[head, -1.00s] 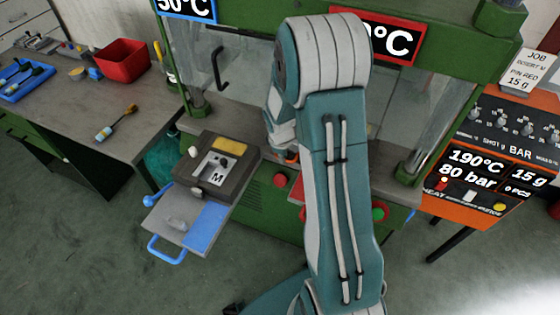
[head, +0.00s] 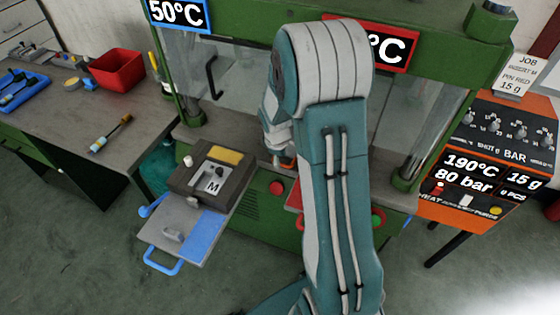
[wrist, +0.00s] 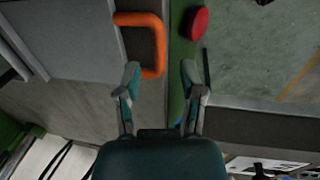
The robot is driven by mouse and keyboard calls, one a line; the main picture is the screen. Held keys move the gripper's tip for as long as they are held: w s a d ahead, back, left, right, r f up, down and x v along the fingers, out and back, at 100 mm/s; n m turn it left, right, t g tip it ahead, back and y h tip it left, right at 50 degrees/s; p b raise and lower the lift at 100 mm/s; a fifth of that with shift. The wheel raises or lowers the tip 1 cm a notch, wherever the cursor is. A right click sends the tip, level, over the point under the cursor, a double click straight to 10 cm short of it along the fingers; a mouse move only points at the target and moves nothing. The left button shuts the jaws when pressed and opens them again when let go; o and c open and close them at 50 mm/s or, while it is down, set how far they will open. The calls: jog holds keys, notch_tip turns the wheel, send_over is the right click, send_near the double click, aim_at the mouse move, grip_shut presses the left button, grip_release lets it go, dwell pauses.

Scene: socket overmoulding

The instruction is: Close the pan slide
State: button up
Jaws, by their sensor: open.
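A slide with a blue handle (head: 163,262) sticks out from the front left of the green press in the head view. Its grey plate (head: 160,234) has a blue pad on the right half. A grey block marked M (head: 213,186) sits behind it. An orange handle (wrist: 158,45) on a grey plate (wrist: 70,38) shows in the wrist view; I cannot tell which of these is the pan slide. My gripper (wrist: 161,82) is open and empty, its fingertips by the orange handle's near end. Contact is unclear. In the head view my arm hides the fingers.
A red button (wrist: 199,20) stands right of the orange handle, near my right finger. The press's clear guard has a black handle (head: 211,77). A side bench with a red bin (head: 117,69) is at left, an orange control panel (head: 470,185) at right.

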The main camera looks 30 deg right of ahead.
notch_tip(320, 180, up, 9)
jog(key=s+a, duration=0.1)
jog(key=shift+a+r, duration=0.15)
jog(key=shift+a, duration=0.05)
jog(key=shift+c, duration=0.3)
